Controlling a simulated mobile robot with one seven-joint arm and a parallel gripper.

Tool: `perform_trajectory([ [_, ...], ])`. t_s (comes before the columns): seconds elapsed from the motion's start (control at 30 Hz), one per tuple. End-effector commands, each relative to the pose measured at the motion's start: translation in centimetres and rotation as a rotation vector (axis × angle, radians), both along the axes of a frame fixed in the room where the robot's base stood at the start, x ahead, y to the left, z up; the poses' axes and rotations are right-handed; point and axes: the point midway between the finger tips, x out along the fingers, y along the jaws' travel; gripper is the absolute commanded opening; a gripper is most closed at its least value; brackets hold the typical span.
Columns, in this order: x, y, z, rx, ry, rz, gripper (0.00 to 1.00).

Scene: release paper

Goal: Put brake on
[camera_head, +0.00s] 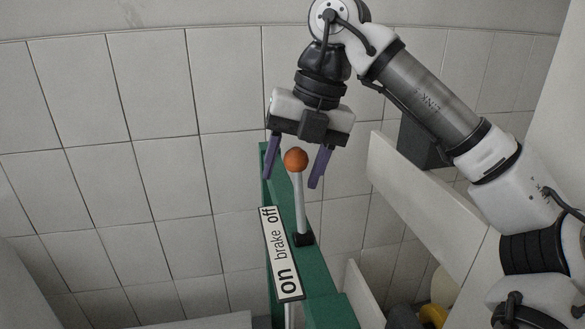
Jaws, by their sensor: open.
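The brake lever has an orange ball knob (296,160) on a pale grey rod (300,206). The rod rises from a black base (303,238) on a narrow green beam (314,268). A white label (281,252) on the beam reads "on" at the near end, "brake" in the middle and "off" at the far end. The lever stands nearly upright. My gripper (294,176) is open and points down, with one purple finger to the left of the knob and one to the right. Gaps show on both sides; whether the knob lies between them in depth is unclear.
A tiled wall (110,130) fills the background. White panels (425,210) stand right of the beam, near my arm. A yellow object (434,315) and other partly hidden items lie at the bottom right. The space left of the beam looks open.

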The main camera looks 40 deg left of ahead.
Motion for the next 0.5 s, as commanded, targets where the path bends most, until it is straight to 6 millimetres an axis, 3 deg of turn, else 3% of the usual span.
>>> perform_trajectory([
  [0.4,-0.18,0.17,-0.89,0.0,0.0,0.0,0.54],
  [0.5,-0.18,0.17,-0.88,0.0,0.0,0.0,0.41],
])
